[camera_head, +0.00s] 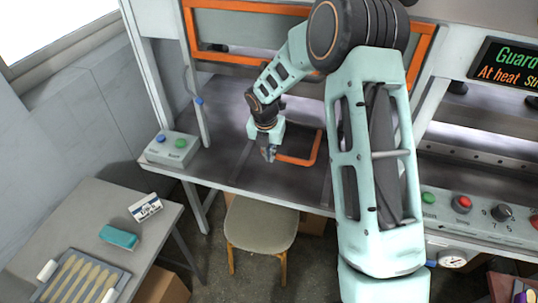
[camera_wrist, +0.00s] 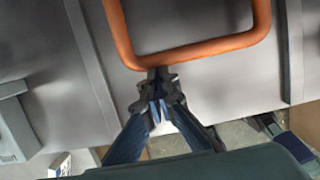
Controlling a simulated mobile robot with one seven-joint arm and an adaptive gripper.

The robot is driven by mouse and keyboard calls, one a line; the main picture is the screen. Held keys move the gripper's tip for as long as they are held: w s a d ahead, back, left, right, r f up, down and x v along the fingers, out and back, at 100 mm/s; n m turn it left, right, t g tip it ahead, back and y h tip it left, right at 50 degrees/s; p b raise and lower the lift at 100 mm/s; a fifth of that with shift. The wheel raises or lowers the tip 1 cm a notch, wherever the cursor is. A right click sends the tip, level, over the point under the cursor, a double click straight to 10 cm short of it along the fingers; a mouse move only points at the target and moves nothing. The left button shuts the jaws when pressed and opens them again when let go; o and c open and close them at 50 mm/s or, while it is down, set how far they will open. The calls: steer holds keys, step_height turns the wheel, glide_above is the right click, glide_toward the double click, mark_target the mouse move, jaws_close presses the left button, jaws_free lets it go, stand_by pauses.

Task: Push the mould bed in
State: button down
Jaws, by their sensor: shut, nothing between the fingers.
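The mould bed's orange handle (camera_head: 314,148) is a U-shaped bar low over the grey press table (camera_head: 222,158) in the head view. In the wrist view the orange handle (camera_wrist: 205,47) spans the upper middle, its crossbar just ahead of my fingertips. My gripper (camera_head: 268,153) is shut and empty at the handle's near left side. In the wrist view my gripper (camera_wrist: 160,80) has its tips at or almost against the crossbar; I cannot tell if they touch. The rest of the bed is hard to make out, partly hidden behind my arm.
A stool (camera_head: 261,224) stands below the front edge. A side table (camera_head: 95,215) holds a tray of wooden spoons (camera_head: 82,279). A control panel (camera_head: 470,215) is at right.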

steer(key=shift+w+d+r, duration=0.1)
steer(key=shift+w+r, duration=0.15)
steer(key=shift+w, duration=0.05)
